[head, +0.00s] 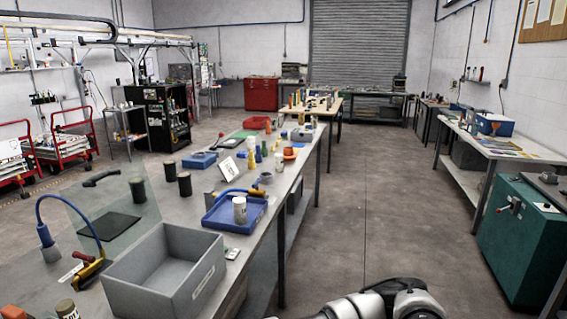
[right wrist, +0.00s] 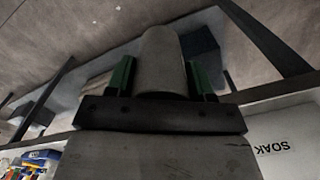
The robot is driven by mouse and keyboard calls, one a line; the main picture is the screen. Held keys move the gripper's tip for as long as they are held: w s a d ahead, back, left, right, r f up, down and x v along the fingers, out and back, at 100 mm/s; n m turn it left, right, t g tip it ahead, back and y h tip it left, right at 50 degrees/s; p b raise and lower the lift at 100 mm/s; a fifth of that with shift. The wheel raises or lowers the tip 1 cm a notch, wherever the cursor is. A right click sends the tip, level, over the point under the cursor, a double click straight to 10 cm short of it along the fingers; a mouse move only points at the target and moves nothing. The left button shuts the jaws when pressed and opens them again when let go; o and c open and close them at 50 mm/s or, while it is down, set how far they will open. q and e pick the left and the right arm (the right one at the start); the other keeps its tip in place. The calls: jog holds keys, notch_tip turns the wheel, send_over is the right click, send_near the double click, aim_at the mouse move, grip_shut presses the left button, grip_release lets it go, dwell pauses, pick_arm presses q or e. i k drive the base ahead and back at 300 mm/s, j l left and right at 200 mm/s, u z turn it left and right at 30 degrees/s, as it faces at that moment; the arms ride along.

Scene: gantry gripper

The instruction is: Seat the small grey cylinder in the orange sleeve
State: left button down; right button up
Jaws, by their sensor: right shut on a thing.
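My right gripper (right wrist: 160,72) shows in the right wrist view, with green pads on both sides of a grey cylinder (right wrist: 160,48). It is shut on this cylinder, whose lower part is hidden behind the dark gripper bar. The gripper itself is out of the head view. In the head view a small orange piece (head: 289,153) stands on the long bench beyond the blue tray; it is too small to tell whether it is the orange sleeve. My left gripper is in neither view.
The long bench (head: 215,253) holds a large grey bin (head: 204,289), a blue tray (head: 262,207) with a white cup (head: 240,210), dark cylinders (head: 184,184) and a clear panel. A pale surface marked SOAK (right wrist: 285,125) lies at right in the wrist view. The floor aisle (head: 375,200) is clear.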

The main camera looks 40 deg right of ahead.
aim_at(288, 155)
jog(key=i+l, duration=0.15)
jog(key=l, duration=0.2)
jog(key=i+l, duration=0.15)
jog(key=l, duration=0.25)
jog(key=i+l, duration=0.15)
jog(key=l, duration=0.2)
jog(key=i+l+u, duration=0.1)
jog(key=l, duration=0.3)
jog(key=i+l, duration=0.15)
jog(key=l, duration=0.2)
jog(key=i+l, duration=0.15)
jog(key=l, duration=0.25)
